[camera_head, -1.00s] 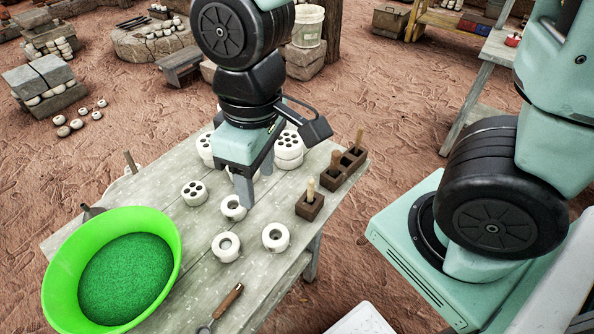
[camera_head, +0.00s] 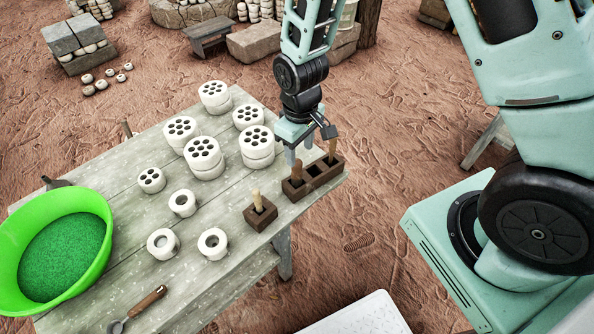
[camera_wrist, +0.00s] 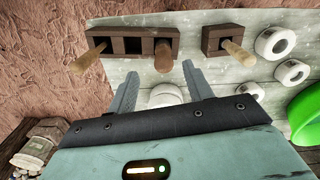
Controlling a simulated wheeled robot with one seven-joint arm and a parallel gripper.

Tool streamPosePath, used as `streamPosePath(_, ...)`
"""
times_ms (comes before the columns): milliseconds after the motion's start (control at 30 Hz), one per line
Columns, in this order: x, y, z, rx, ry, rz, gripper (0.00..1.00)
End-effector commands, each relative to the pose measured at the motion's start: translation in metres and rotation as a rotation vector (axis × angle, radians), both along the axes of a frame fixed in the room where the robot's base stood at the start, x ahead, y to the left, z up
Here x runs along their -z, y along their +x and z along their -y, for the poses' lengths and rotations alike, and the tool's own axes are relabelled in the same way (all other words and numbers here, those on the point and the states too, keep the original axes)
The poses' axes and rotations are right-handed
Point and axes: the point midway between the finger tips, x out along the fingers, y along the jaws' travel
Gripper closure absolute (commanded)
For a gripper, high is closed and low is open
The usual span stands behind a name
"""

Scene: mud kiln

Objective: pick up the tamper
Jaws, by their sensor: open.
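Three wooden-handled tools stand upright in dark wooden holders on the table; I cannot tell which is the tamper. One pale handle (camera_head: 257,198) rises from a single block (camera_head: 262,217). A brown handle (camera_head: 297,171) and another handle (camera_head: 332,148) stand at the ends of a longer slotted rack (camera_head: 318,177), with an empty slot between. The wrist view shows the brown handle (camera_wrist: 162,56), the rack's other handle (camera_wrist: 88,61) and the single block's handle (camera_wrist: 239,55). My gripper (camera_head: 299,155) is open and empty, beside and above the rack's brown handle, apparently not touching it.
Several white perforated cylinders (camera_head: 202,150) stand left of my gripper. White rings (camera_head: 213,242) lie nearer the front. A green basin (camera_head: 95,262) and a wooden-handled tool (camera_head: 148,300) are on the left. The table's right edge is close to the rack.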

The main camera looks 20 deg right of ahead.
Motion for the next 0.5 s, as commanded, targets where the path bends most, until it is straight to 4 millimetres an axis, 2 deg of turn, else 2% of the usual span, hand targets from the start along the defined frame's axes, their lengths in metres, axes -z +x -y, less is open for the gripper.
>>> streamPosePath(100,0.015,-0.001,0.000,0.000,0.000,-0.003,0.49)
streamPosePath(367,0.029,0.000,-0.001,0.001,0.000,-0.002,0.49)
streamPosePath(500,0.045,0.001,-0.004,0.001,-0.001,-0.004,0.49)
